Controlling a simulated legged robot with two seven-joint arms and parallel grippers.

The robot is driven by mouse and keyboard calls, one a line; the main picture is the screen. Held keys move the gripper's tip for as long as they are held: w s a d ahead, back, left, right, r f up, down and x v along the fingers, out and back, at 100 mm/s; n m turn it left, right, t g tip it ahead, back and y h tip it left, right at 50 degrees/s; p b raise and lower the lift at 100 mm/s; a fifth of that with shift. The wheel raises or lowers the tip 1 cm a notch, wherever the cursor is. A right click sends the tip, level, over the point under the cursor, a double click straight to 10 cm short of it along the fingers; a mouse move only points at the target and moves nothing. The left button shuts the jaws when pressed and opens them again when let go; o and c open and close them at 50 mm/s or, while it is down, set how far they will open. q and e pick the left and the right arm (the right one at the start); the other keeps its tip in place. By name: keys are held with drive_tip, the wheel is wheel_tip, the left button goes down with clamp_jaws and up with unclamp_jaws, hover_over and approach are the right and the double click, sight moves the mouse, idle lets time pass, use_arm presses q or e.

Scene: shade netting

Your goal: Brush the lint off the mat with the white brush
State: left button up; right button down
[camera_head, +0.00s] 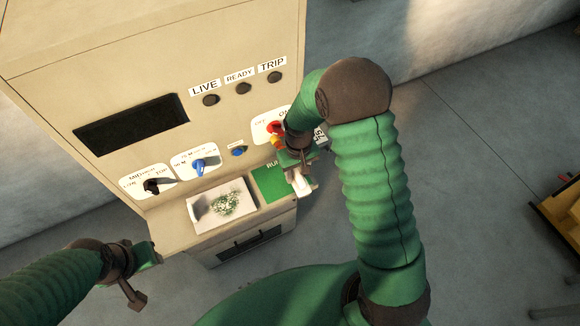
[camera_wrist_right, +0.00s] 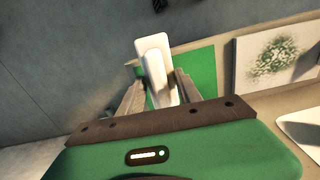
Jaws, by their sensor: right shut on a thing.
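A white square mat (camera_head: 206,226) lies on the ledge at the front of the beige cabinet. A pile of green and white speckled lint (camera_head: 226,203) covers its middle; it also shows in the right wrist view (camera_wrist_right: 275,55). My right gripper (camera_head: 301,178) is shut on the white brush (camera_wrist_right: 155,65), above the green panel and to the right of the mat. The brush's lower end is partly hidden by the fingers. My left gripper (camera_head: 143,275) is left of the ledge, apart from the mat; its jaw state is unclear.
The green panel (camera_head: 268,186) on the ledge is right next to the mat. The cabinet face carries a blue knob (camera_head: 199,166), a dark knob (camera_head: 151,187) and a red button (camera_head: 274,127). A yellow-edged object (camera_head: 560,215) stands at far right on open grey floor.

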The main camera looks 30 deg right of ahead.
drive_tip(key=w+a, duration=0.2)
drive_tip(key=a, duration=0.4)
drive_tip(key=w+a, duration=0.1)
drive_tip(key=a, duration=0.5)
drive_tip(key=w+a, duration=0.2)
drive_tip(key=a, duration=0.4)
drive_tip(key=shift+w+r, duration=0.3)
drive_tip(key=shift+f, duration=0.25)
drive_tip(key=shift+d+f+b, duration=0.2)
drive_tip(key=shift+f+b, duration=0.35)
drive_tip(key=shift+f, duration=0.25)
drive_tip(key=shift+d+f, duration=0.15)
drive_tip(key=shift+f, duration=0.05)
use_arm(q)
drive_tip(key=shift+w+d+f, duration=0.1)
drive_tip(key=shift+d+f, duration=0.1)
drive_tip(key=shift+f, duration=0.35)
use_arm(e)
drive_tip(key=shift+d, duration=0.15)
use_arm(q)
drive_tip(key=shift+a+f, duration=0.1)
drive_tip(key=shift+a, duration=0.3)
use_arm(e)
drive_tip(key=shift+a, duration=0.3)
use_arm(q)
drive_tip(key=shift+f, duration=0.1)
use_arm(e)
drive_tip(key=shift+f, duration=0.1)
